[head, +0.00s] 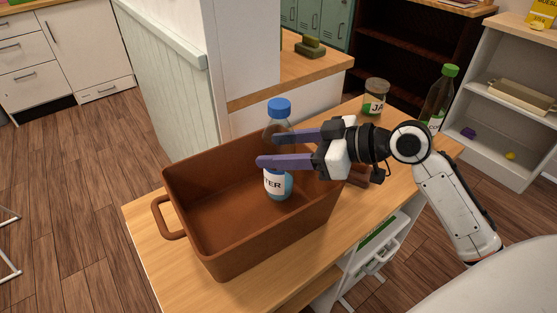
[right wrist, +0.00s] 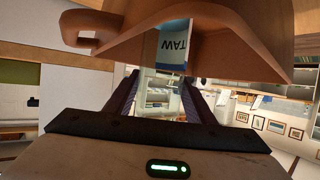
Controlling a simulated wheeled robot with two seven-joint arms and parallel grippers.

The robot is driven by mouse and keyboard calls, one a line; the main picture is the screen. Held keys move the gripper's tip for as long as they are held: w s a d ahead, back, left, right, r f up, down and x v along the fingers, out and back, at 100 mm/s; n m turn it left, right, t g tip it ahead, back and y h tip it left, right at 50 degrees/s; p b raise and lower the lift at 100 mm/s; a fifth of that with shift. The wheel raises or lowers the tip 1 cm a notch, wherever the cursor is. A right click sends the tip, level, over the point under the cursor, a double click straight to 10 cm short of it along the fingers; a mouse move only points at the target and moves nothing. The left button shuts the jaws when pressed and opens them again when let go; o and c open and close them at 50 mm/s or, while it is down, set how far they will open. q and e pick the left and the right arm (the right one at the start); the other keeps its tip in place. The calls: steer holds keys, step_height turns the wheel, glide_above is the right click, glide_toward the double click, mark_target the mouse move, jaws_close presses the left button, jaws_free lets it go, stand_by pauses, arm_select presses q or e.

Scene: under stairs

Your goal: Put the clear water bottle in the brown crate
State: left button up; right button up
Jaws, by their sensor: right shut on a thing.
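The clear water bottle (head: 278,184) has a blue cap and a blue and white label, and is upright over the brown crate (head: 224,262). Its lower part shows against the crate's inside; I cannot tell whether it touches the crate floor. My right gripper (head: 266,150) is shut on the bottle, its two purple fingers at the bottle's upper middle. In the right wrist view the bottle's label (right wrist: 173,46) shows upside down between the fingers, with the brown crate (right wrist: 225,45) around it. My left gripper is not in view.
The crate stands on a wooden counter (head: 150,240). A jar (head: 376,98) and a green-capped bottle (head: 440,95) stand farther back on the counter, near my right arm. A white post and a partition rise behind the crate. The rest of the crate's inside looks empty.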

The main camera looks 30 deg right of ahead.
steer(key=shift+f, duration=1.05)
steer(key=shift+f, duration=0.15)
steer(key=o, duration=1.5)
steer(key=v, duration=1.2)
steer(key=shift+r+b, duration=0.25)
steer(key=shift+b, duration=0.05)
